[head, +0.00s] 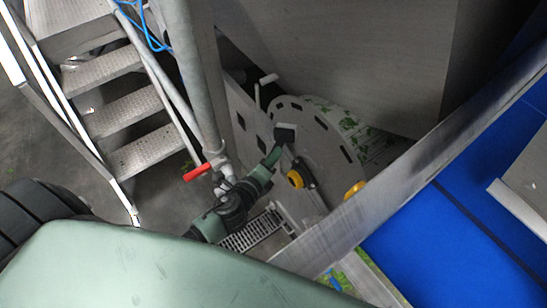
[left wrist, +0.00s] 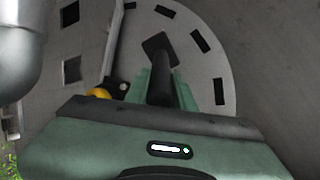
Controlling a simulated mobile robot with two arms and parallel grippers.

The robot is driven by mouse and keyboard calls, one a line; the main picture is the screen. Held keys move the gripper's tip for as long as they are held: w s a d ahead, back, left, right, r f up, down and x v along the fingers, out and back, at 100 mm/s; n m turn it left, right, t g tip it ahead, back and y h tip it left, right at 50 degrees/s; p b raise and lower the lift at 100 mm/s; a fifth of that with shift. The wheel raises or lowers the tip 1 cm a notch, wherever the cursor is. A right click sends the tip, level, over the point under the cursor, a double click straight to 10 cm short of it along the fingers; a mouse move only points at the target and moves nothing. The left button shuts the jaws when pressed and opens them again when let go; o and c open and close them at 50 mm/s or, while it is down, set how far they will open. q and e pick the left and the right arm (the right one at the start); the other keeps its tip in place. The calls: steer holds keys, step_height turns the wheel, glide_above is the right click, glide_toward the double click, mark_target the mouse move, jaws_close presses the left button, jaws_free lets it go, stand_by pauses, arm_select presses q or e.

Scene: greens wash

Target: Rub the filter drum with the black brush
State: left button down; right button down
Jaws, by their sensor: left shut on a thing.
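The filter drum (head: 322,148) is a grey disc with dark slots around its rim, and green leafy bits show on its side. It also fills the upper middle of the left wrist view (left wrist: 207,68). My left gripper (head: 274,158) is shut on the black brush (head: 285,134), gripping its handle. The square brush head (left wrist: 158,46) points away from the gripper and overlaps the drum's flat face near its left part. I cannot tell whether the bristles touch the face. My right gripper is not in view.
A pipe with a red valve handle (head: 197,172) stands left of my left arm. Yellow knobs (head: 296,180) sit near the drum's middle and beside the metal rail (head: 400,185). Metal steps (head: 121,105) are at the left, a blue belt (head: 440,245) at the right, and a floor grate (head: 252,232) below.

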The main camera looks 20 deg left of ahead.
arm_select(q)
steer(key=shift+f+b, duration=0.55)
steer(key=shift+f, duration=0.05)
steer(key=shift+r, duration=0.1)
steer(key=shift+s+d, duration=0.1)
steer(key=shift+s, duration=0.05)
steer(key=shift+s+d, duration=0.7)
steer(key=shift+d, duration=0.25)
steer(key=shift+s+d+b, duration=0.3)
steer(key=shift+s+d, duration=0.4)
steer(key=shift+d, duration=0.3)
